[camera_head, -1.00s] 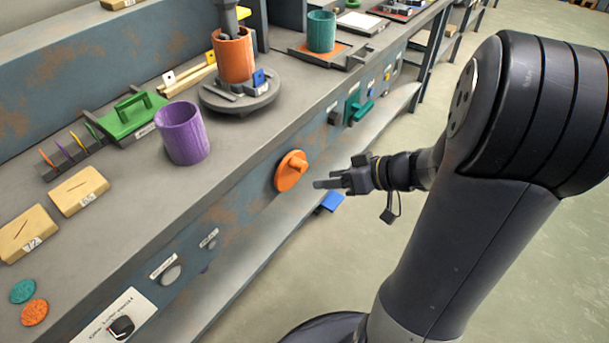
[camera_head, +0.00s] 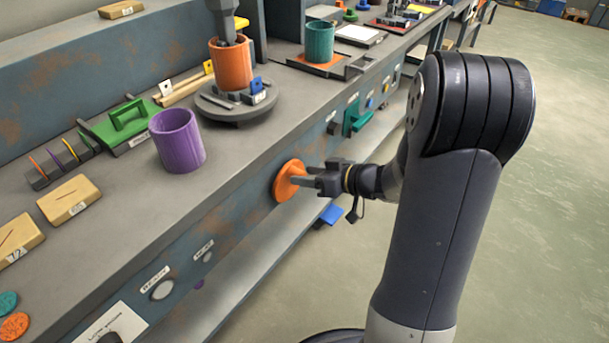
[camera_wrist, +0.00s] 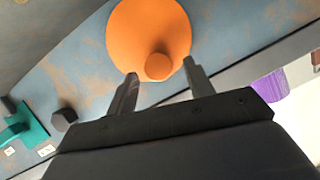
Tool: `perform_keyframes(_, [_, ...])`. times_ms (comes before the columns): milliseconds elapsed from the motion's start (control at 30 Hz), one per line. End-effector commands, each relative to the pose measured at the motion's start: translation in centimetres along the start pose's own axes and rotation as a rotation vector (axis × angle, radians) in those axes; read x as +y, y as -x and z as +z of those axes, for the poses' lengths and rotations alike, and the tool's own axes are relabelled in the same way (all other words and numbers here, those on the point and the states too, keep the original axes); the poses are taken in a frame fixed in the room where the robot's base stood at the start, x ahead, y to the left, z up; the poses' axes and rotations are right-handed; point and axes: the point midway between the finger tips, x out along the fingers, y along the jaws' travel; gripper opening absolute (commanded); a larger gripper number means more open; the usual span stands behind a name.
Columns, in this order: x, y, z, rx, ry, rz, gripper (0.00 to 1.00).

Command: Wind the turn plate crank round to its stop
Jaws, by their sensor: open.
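The orange crank (camera_head: 285,183) is a round disc with a knob, on the front face of the bench. In the wrist view the disc (camera_wrist: 143,32) fills the top middle, and its knob (camera_wrist: 159,66) sticks out toward me. My gripper (camera_head: 299,176) is at the crank with its fingers pointing at the disc. In the wrist view its two fingers (camera_wrist: 160,82) are apart, one on each side of the knob, with gaps showing. The turn plate (camera_head: 236,107) is a grey round plate on the bench top, bearing an orange cup (camera_head: 232,66).
A purple cup (camera_head: 178,142) stands near the bench edge. A teal handle (camera_head: 356,118) sticks out of the bench front, right of the crank. A blue object (camera_head: 331,214) lies on the lower shelf. The floor (camera_head: 540,230) beside my arm is clear.

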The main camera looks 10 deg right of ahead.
Motion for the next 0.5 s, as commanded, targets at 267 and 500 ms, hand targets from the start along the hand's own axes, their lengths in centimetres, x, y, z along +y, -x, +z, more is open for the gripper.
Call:
perform_keyframes(267, [-0.04, -1.49, 0.05, -0.001, 0.000, 0.000, 0.50])
perform_keyframes(500, [-0.02, -1.47, 0.03, -0.001, 0.000, 0.000, 0.47])
